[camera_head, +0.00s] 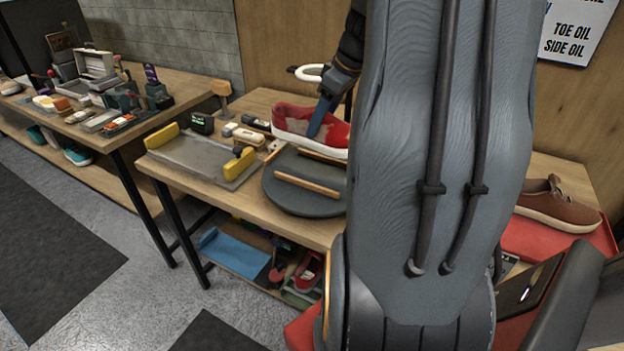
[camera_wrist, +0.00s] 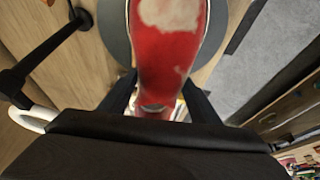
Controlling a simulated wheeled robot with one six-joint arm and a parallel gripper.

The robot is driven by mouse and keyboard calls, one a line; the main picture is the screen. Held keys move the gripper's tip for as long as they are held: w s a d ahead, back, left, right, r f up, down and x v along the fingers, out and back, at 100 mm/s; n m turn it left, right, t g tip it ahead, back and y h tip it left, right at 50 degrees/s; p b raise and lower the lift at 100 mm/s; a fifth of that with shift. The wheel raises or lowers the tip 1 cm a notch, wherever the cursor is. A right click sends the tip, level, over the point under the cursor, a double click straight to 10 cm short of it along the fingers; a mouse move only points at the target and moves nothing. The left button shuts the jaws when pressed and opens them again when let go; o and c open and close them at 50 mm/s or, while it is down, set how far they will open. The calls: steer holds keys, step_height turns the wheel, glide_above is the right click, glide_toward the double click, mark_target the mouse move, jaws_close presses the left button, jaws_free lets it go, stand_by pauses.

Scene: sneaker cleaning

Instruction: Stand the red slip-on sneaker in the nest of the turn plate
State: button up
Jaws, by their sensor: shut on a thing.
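The red slip-on sneaker (camera_head: 312,130) has a white sole and pale patches on its upper. My gripper (camera_head: 318,116) is shut on it, with one blue finger reaching down into the shoe opening. In the wrist view the sneaker (camera_wrist: 168,45) fills the middle, held between the two fingers (camera_wrist: 158,98). The turn plate (camera_head: 305,194) is a dark round disc with two wooden rails. The shoe is behind the rails in the head view; I cannot tell whether it touches the plate. In the wrist view the plate (camera_wrist: 118,30) shows beneath the shoe. My arm hides the plate's right side.
A grey tray (camera_head: 200,158) with yellow end blocks stands left of the plate. Small tools and a white block (camera_head: 249,137) lie behind it. A brown sneaker (camera_head: 556,205) rests on a red mat (camera_head: 540,240) at the right. A black stand post (camera_wrist: 45,50) is close to my gripper.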

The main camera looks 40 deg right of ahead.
steer(key=shift+x, duration=0.8)
steer(key=p, duration=0.1)
glide_above(320, 176)
step_height(320, 176, down, 10)
steer(key=shift+w+r, duration=0.15)
steer(key=shift+r, duration=0.1)
steer(key=o, duration=1.3)
